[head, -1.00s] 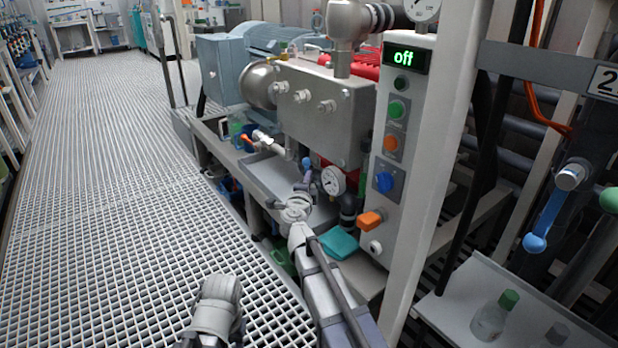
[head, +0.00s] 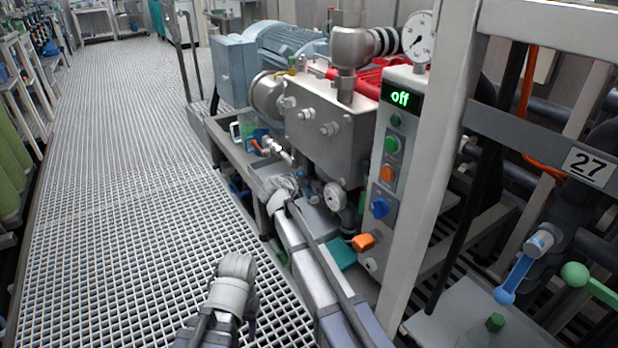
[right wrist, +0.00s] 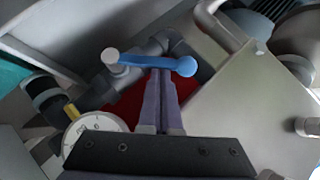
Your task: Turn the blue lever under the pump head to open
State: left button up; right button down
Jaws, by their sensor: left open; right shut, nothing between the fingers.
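The pump head is a grey metal block (head: 325,135) at the skid's middle; it also fills the right side of the right wrist view (right wrist: 250,110). In that view the blue lever (right wrist: 150,59) lies crosswise, its pale hub at left and its ball end at right. My right gripper (right wrist: 161,75) is shut and empty, its fingertips at the lever's arm near the ball; I cannot tell whether they touch. In the head view my right wrist (head: 284,190) reaches below the pump head, its fingertips hard to make out. My left gripper (head: 237,268) is open over the floor grating, away from the pump.
A control panel (head: 393,180) reading "off" stands right of the pump head, with a white frame post beside it. A round gauge (head: 335,197) sits under the pump head. Another blue lever (head: 514,279) is on a pipe at right. The grating walkway (head: 120,200) is clear.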

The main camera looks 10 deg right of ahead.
pick_arm(q)
jog(key=shift+r+p, duration=0.3)
jog(key=shift+r, duration=0.35)
pick_arm(e)
jog(key=w+a+f+n+g+h, duration=0.1)
jog(key=w+f+n+g, duration=0.2)
jog(key=g, duration=0.3)
jog(key=shift+w+a+f+n, duration=0.3)
jog(key=shift+w+n, duration=0.1)
jog(key=shift+w, duration=0.4)
jog(key=shift+f, duration=0.1)
